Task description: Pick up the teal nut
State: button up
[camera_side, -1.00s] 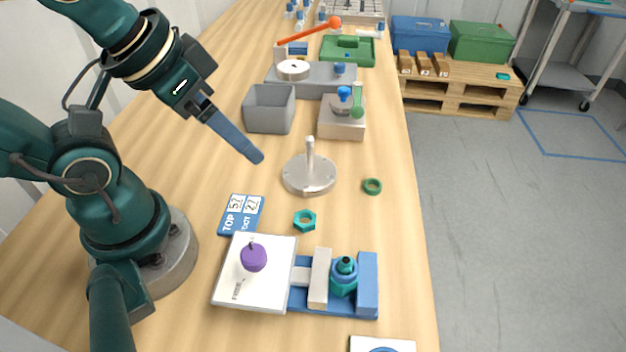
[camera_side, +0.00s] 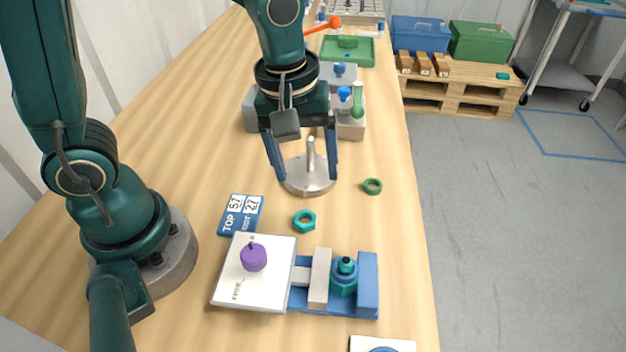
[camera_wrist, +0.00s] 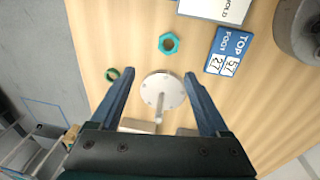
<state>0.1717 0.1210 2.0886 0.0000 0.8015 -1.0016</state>
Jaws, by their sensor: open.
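The teal nut (camera_side: 304,221) is a hexagonal ring lying flat on the wooden table, between the blue number card and the green ring. In the wrist view the nut (camera_wrist: 169,43) lies beyond my fingertips, with the metal stand nearer. My gripper (camera_side: 306,180) is open and empty, pointing down, its two blue fingers on either side of the round metal stand (camera_side: 300,184) in the side view. In the wrist view my gripper (camera_wrist: 159,74) also shows wide open, with the stand's disc between the fingers. Nothing hides the nut.
A green ring (camera_side: 372,186) lies near the table's right edge. A blue card (camera_side: 241,214) and a white plate with a purple knob (camera_side: 253,257) are nearer the camera. A blue fixture (camera_side: 367,285) holds a teal fitting (camera_side: 344,277). Grey blocks stand behind my gripper.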

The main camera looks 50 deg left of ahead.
jog(key=g, duration=0.1)
send_over(305, 223)
jog(key=shift+m, duration=0.3)
notch_tip(305, 223, down, 4)
jog(key=shift+f, duration=2.3)
grip_shut()
